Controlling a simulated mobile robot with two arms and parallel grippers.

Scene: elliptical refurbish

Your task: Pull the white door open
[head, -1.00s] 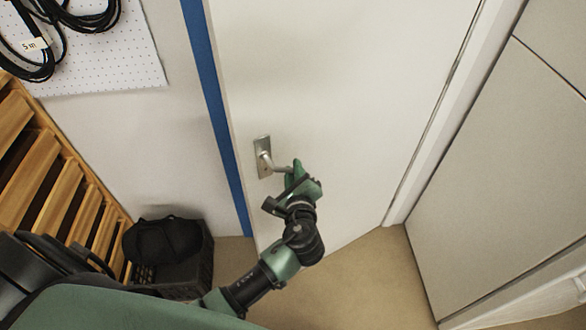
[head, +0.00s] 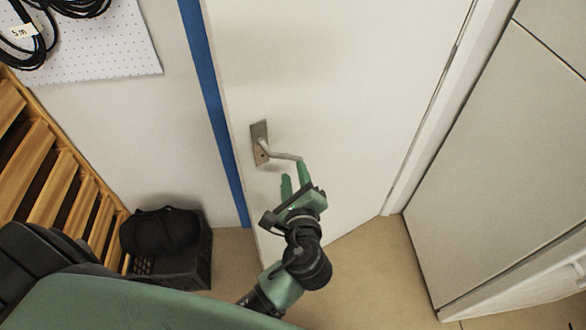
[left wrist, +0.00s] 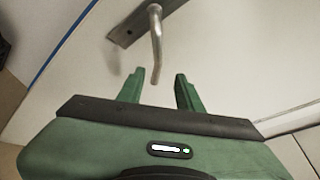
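The white door (head: 320,80) fills the middle of the head view, with a blue strip (head: 212,100) along its left side. Its metal lever handle (head: 280,155) sits on a metal plate (head: 259,143) near the left edge and points right. My left gripper (head: 294,178) is open, just below the lever's free end. In the left wrist view, the handle (left wrist: 156,45) hangs down toward the gap between the two green fingers (left wrist: 157,82), and nothing is clamped. I cannot tell whether a finger touches the lever. My right gripper is not in view.
A black crate (head: 185,268) with a black bag (head: 160,232) stands on the floor at left, by a wooden slatted rack (head: 55,180). A pegboard with cables (head: 95,45) hangs above. A grey cabinet (head: 500,160) stands at right. Tan floor (head: 375,265) shows below the door.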

